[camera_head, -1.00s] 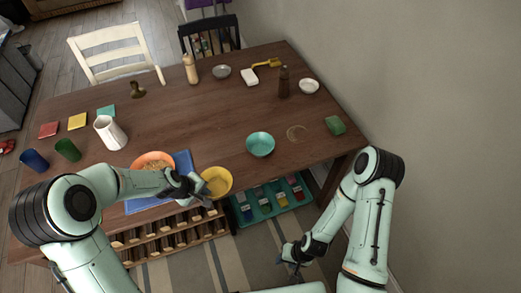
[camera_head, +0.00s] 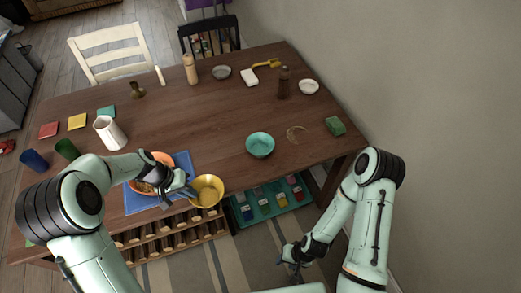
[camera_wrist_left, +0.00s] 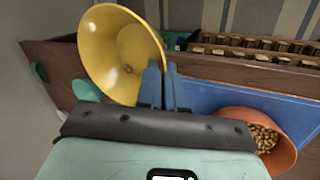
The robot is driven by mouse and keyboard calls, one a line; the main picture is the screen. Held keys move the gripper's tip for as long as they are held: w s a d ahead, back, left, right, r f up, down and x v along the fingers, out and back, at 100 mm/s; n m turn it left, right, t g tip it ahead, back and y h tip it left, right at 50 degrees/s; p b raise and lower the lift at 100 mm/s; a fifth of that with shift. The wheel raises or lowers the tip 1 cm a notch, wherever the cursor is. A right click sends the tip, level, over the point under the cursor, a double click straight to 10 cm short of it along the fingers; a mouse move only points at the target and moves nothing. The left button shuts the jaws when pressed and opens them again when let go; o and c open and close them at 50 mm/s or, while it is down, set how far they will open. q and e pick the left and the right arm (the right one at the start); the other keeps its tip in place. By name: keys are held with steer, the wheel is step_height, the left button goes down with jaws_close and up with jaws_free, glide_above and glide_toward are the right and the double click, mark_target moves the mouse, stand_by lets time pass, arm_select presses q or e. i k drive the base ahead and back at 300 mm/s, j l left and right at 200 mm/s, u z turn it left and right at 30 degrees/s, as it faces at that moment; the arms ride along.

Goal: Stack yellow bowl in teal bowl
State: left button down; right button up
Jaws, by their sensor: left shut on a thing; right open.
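The yellow bowl (camera_head: 207,190) is held by its rim in my left gripper (camera_head: 190,190), near the table's front edge. In the left wrist view the yellow bowl (camera_wrist_left: 118,52) is tilted, its inside showing, with the blue fingers (camera_wrist_left: 163,88) shut on its rim. The teal bowl (camera_head: 260,145) stands upright and empty on the table, to the right of and behind the yellow bowl. My right gripper (camera_head: 291,255) is open and empty, low in front of the table.
An orange bowl (camera_head: 160,160) of brown pieces sits on a blue mat (camera_head: 184,163) beside my left gripper. A white pitcher (camera_head: 110,132) stands to the left. A green block (camera_head: 335,125) lies right of the teal bowl. The table between the bowls is clear.

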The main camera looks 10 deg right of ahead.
mark_target(259, 149)
steer(key=i+l+z, duration=0.3)
steer(key=l, duration=0.15)
steer(key=i+l+z, duration=0.3)
steer(key=i+l, duration=0.05)
steer(key=l, duration=0.1)
